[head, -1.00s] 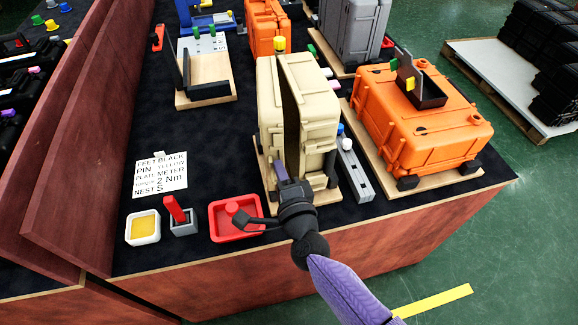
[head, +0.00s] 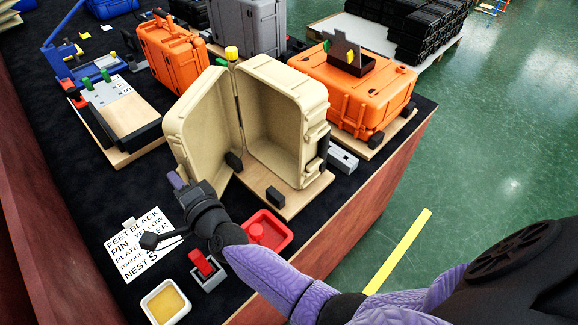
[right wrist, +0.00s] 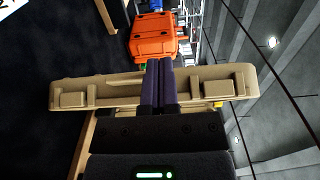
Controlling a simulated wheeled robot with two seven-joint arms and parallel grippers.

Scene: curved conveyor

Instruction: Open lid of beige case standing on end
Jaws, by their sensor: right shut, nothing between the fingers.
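The beige case (head: 312,100) stands on end on a wooden board (head: 296,203). Its lid (head: 208,112) is swung wide to the left, like an open book, and the empty inside of both halves shows. My right gripper (head: 176,180) is at the lid's lower free edge, its purple fingertips partly hidden behind my wrist. In the right wrist view, the shut fingers (right wrist: 160,82) lie across the beige lid (right wrist: 215,88), with nothing between them; I cannot tell whether they touch it. My left gripper is not in view.
An orange case (head: 360,85) stands right of the beige one, with another orange case (head: 172,52) and a grey case (head: 245,25) behind. A red tray (head: 266,232), a yellow-filled dish (head: 166,302) and a printed sheet (head: 138,243) lie near my right arm.

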